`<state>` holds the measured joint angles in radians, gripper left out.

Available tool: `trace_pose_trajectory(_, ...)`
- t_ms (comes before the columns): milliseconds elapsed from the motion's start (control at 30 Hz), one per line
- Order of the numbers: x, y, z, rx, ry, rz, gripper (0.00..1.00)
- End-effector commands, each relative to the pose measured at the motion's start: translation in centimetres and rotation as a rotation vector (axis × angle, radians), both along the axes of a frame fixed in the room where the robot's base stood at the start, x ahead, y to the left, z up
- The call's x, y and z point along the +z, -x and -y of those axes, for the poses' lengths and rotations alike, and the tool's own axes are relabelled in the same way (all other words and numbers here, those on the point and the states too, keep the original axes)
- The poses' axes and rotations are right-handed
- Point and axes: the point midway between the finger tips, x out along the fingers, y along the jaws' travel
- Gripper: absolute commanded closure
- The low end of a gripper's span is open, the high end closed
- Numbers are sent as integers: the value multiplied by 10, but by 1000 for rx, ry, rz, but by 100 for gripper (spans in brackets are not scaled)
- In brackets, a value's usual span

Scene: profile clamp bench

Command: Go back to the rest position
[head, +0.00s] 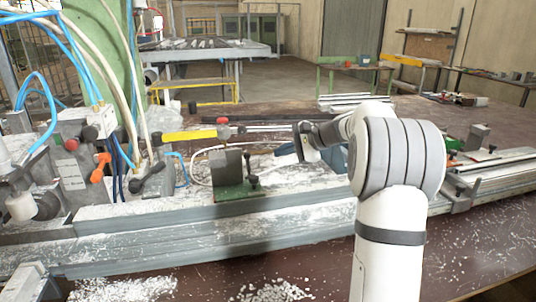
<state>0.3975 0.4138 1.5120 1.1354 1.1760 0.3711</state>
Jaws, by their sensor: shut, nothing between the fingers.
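My white and grey arm rises at the right of centre in the head view and bends to the left. My gripper (304,148) is at its end, small and partly hidden by the arm's own links. It is shut and empty, and appears above the back side of the long grey profile bench (330,205). A grey clamp block on a green base (230,175) stands on the bench to the left of my gripper, apart from it.
Blue and white hoses and a machine head with an orange lever (100,168) crowd the left. A yellow-handled tool (190,136) lies behind the clamp block. Metal rails (490,168) are at the right. White chips litter the brown table (300,262). The front right is otherwise clear.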

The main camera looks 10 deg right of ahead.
Motion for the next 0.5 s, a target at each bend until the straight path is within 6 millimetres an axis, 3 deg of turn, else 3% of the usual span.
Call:
trace_pose_trajectory(133, 8, 9, 11, -1, 1, 1, 100)
trace_pose_trajectory(500, 9, 11, 12, 1, 0, 1, 100)
